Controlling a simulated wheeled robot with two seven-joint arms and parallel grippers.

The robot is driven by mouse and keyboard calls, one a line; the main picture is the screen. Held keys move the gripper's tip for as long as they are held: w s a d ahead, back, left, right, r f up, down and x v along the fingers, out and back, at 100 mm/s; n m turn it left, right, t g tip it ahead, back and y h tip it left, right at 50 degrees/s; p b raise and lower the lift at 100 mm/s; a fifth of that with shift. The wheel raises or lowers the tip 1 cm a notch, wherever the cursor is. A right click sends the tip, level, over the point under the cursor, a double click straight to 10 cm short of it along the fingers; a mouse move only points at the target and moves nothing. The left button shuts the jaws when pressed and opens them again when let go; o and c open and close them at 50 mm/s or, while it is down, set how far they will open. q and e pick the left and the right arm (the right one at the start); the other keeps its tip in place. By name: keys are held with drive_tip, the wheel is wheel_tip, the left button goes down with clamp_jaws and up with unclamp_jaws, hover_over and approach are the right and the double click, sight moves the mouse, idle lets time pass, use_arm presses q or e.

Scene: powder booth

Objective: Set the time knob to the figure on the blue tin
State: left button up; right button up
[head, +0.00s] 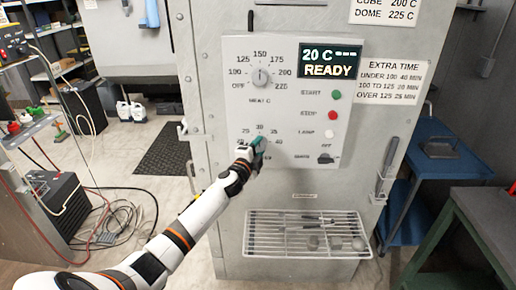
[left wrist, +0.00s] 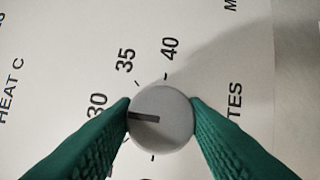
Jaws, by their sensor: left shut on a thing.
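The time knob (left wrist: 162,118) is a round grey knob with a dark pointer line, low on the oven's control panel (head: 290,170). My left gripper (head: 257,143) is at it in the head view and mostly hides it. In the left wrist view the green fingers of the gripper (left wrist: 162,118) are shut on the knob from both sides. The pointer line points left in that view, close to the figure 30. I see no blue tin. My right gripper is not in view.
Above is the heat knob (head: 261,77). To its right are a display reading 20 C, READY (head: 330,60), and green (head: 337,94) and red (head: 333,115) buttons. An extra time notice (head: 393,82) hangs right. A wire rack (head: 300,222) juts out below; a blue cart (head: 430,150) stands right.

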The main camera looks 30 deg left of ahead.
use_arm(q)
drive_tip(key=o, duration=0.8)
drive_tip(key=shift+a+r, duration=0.1)
drive_tip(key=shift+r, duration=0.1)
drive_tip(key=shift+c, duration=0.2)
drive_tip(key=shift+o, duration=1)
drive_tip(key=shift+w+f, duration=0.1)
drive_tip(key=shift+f, duration=0.1)
drive_tip(key=s+d+b, duration=0.2)
drive_tip(key=s, duration=1)
drive_tip(key=shift+f, duration=0.15)
drive_tip(key=shift+w, duration=0.1)
